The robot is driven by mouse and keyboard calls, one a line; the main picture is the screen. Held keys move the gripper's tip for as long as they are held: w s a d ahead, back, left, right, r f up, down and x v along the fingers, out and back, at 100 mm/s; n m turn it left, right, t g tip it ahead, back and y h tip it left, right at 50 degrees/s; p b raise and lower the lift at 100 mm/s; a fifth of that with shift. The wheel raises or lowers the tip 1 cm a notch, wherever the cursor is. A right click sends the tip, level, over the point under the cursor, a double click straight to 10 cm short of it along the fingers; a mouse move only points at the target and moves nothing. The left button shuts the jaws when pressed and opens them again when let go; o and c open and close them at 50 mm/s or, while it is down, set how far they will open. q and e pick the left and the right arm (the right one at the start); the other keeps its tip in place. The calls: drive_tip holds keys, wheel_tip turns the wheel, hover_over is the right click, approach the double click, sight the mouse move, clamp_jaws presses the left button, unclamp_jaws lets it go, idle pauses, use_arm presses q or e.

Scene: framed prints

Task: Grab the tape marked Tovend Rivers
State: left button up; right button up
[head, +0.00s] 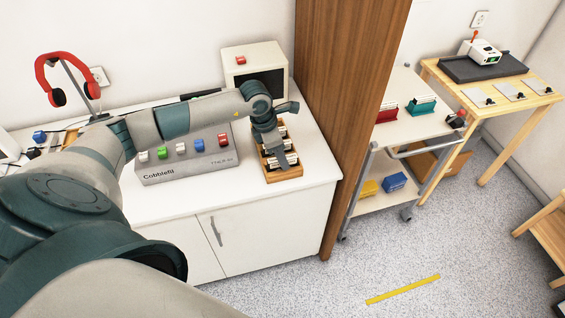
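A small wooden rack (271,177) stands on the white counter near its right end. It holds several dark tapes with white labels (291,157), too small to read, so I cannot tell which one is marked Tovend Rivers. My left arm reaches in from the left across the counter. My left gripper (287,163) points down at the rack and covers part of it and its tapes. I cannot tell whether its fingers are apart or closed on a tape. My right gripper does not show.
A grey Cobblefil box (180,172) with several coloured blocks stands left of the rack. A white box with a dark front (256,62) is behind it. Red headphones (44,76) hang at the left. A brown wooden panel (347,110) borders the counter's right side, with a cart (405,130) beyond.

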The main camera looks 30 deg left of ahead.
use_arm(q)
drive_tip(key=shift+f+b, duration=0.25)
drive_tip(key=shift+b, duration=0.2)
idle(0.8)
clamp_jaws()
